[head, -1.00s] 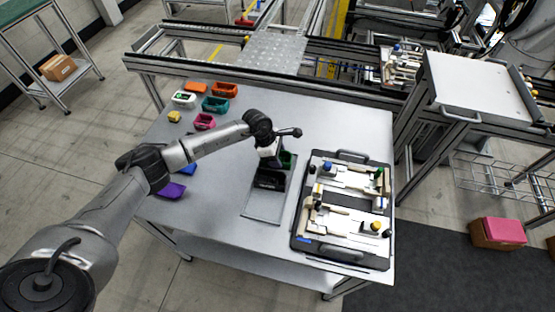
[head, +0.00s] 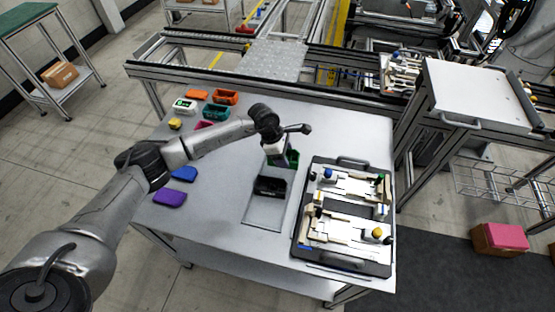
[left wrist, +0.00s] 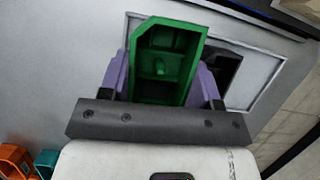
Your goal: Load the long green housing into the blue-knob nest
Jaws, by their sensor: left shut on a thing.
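The long green housing (left wrist: 165,62) is an open box, held between the purple fingers of my left gripper (left wrist: 163,80) in the left wrist view. In the head view my left gripper (head: 278,160) is over the back end of a grey tray, and only a sliver of the green housing (head: 293,158) shows beside it. The blue knob (head: 327,174) stands at the back left of a dark pallet (head: 343,212), to the right of the gripper. The cream nest (head: 355,184) beside that knob looks empty. My right gripper is not in view.
A black housing (head: 270,186) sits on the grey tray (head: 264,213), close to the gripper. Green (head: 380,177) and yellow (head: 377,233) knobs stand on the pallet. Orange, teal, white, blue and purple (head: 170,198) parts lie on the left of the table.

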